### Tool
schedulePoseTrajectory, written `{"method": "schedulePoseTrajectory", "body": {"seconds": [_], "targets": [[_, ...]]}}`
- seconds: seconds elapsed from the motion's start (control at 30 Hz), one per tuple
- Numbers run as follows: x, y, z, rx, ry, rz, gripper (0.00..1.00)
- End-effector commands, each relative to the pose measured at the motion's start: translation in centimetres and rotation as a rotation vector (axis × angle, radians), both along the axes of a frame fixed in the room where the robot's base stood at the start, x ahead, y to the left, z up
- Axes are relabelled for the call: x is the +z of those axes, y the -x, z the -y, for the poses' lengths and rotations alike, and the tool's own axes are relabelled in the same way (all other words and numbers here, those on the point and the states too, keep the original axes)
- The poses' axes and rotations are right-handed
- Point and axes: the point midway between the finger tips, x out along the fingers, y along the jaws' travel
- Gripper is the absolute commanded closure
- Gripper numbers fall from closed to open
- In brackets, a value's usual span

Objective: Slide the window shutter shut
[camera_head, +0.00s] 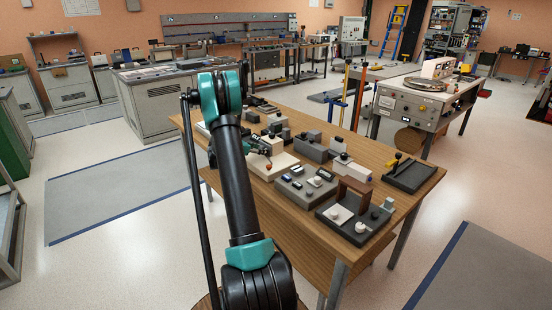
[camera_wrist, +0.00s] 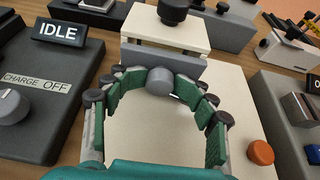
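A light-grey upright panel (camera_wrist: 160,62), which looks like the window shutter, stands below a cream block (camera_wrist: 165,33) with a black knob on top. A round grey knob (camera_wrist: 160,82) sticks out from the panel. My gripper (camera_wrist: 161,84) has its green-padded fingers curled in around this knob. The tips appear to touch it from both sides. The cream base plate (camera_wrist: 218,82) lies under the fingers, with an orange button (camera_wrist: 260,152) at its right. In the head view my gripper (camera_head: 260,150) is low over this device, and my arm hides part of it. The window opening cannot be made out.
A dark device with an IDLE sign (camera_wrist: 60,33) and a dial stands close on the left. Another dark device (camera_wrist: 290,120) is close on the right. Several other devices crowd the wooden table (camera_head: 410,207). The floor (camera_head: 370,285) in front is clear.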

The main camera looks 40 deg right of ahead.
Motion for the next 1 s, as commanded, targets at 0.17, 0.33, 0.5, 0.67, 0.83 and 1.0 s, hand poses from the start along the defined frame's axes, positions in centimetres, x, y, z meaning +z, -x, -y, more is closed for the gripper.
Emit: {"method": "schedulePoseTrajectory", "body": {"seconds": [0.17,0.33,0.5,0.67,0.83,1.0], "targets": [[0.0,0.0,-0.1,0.0,0.001,0.0,0.48],[0.0,0.1,-1.7,0.001,0.0,-0.001,0.48],[0.0,0.3,-4.1,0.002,0.0,-0.001,0.48],[0.0,0.5,-6.3,0.001,0.001,0.0,0.48],[0.0,0.6,-7.8,0.001,0.001,0.0,0.48],[0.0,0.6,-8.0,-0.001,0.001,-0.001,0.48]]}}
